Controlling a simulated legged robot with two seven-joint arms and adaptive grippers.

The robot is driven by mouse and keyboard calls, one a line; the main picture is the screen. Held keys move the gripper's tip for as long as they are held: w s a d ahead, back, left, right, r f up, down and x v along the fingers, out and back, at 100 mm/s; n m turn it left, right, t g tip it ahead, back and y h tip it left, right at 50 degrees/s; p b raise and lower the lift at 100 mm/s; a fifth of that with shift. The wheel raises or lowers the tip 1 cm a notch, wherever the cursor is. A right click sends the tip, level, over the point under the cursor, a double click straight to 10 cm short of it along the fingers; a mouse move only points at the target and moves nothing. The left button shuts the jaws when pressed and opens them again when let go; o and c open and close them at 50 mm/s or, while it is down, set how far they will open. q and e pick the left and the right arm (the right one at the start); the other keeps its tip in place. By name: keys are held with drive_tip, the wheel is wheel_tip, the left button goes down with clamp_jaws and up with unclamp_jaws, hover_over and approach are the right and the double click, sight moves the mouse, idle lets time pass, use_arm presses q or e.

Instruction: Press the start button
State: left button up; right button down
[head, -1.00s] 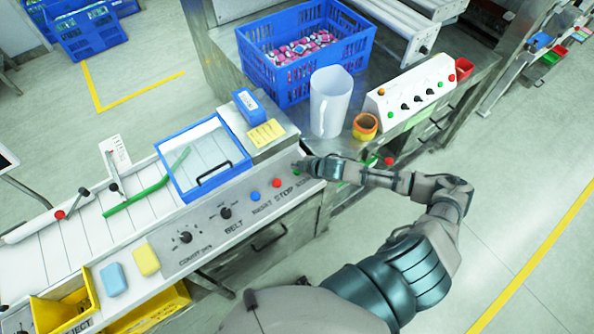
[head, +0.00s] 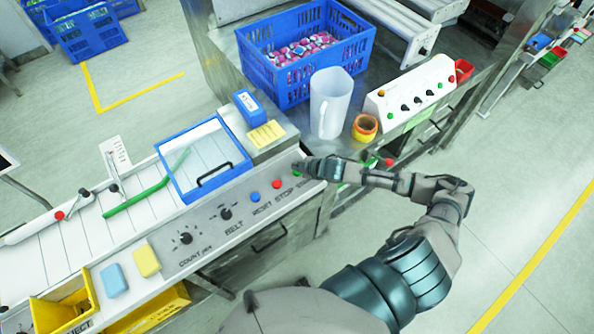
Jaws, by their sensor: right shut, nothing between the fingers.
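The control panel (head: 205,235) of the conveyor has a red button (head: 277,184) above the STOP label and a blue button (head: 255,197) above the RESET label. The START label (head: 304,187) at the panel's right end is partly covered by my right gripper. My right gripper (head: 301,167) is shut and empty, with its fingertips low over the panel's right end, where the start button sits. The fingers hide the button, and I cannot tell whether they touch it. My left gripper is not in view.
A white jug (head: 331,105), an orange roll (head: 365,127) and a second control box (head: 412,98) stand beyond my right forearm. A blue crate (head: 290,85) with packets stands behind. The floor at right is clear.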

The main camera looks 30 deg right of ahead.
drive_tip(key=shift+d, duration=0.15)
drive_tip(key=shift+d+f, duration=0.35)
drive_tip(key=shift+f, duration=0.1)
drive_tip(key=shift+a, duration=0.25)
